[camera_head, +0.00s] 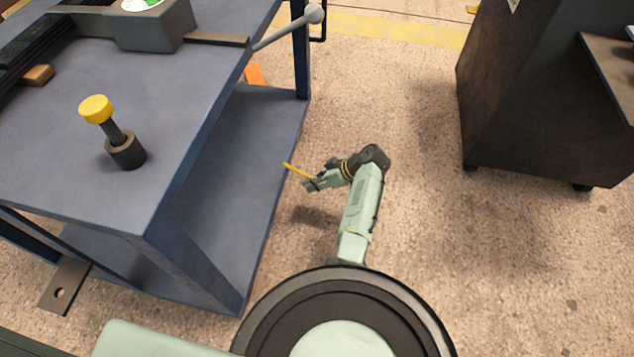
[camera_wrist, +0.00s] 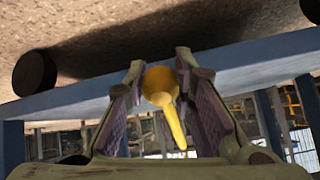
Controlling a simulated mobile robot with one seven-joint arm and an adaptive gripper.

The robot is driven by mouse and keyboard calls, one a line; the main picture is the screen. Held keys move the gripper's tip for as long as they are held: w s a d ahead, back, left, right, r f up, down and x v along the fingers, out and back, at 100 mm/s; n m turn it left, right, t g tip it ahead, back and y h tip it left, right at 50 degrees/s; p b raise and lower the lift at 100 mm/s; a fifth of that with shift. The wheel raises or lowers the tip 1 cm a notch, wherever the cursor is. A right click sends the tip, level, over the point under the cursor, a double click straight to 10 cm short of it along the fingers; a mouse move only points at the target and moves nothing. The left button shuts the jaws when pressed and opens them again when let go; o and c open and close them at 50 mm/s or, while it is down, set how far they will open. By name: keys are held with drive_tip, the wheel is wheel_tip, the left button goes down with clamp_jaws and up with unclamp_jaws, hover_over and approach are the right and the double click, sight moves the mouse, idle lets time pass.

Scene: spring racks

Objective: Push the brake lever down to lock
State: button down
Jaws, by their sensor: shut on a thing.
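A yellow lever (camera_head: 294,170), apparently the brake lever, shows as a thin yellow bar beside the lower shelf of the blue cart (camera_head: 225,150). My gripper (camera_head: 309,182) is low at the right side of this cart, at the lever's near end. In the wrist view the lever (camera_wrist: 172,115) has a rounded yellow end and a narrower stem, and lies between the two fingers of my gripper (camera_wrist: 161,84). The gripper is shut on it. The lever's mount and its exact angle cannot be made out.
A grey lever with a ball end (camera_head: 314,13) sticks out from the cart top. A yellow-capped post (camera_head: 97,109) stands on the top. A dark cabinet (camera_head: 535,95) stands at the right. Open floor (camera_head: 430,190) lies between. A black wheel (camera_wrist: 35,73) shows in the wrist view.

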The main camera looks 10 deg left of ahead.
drive_tip(key=shift+a+f, duration=0.3)
drive_tip(key=shift+f, duration=0.2)
drive_tip(key=c, duration=1.3)
unclamp_jaws()
drive_tip(key=shift+c, duration=0.2)
drive_tip(key=v, duration=1.2)
drive_tip(key=shift+r, duration=0.1)
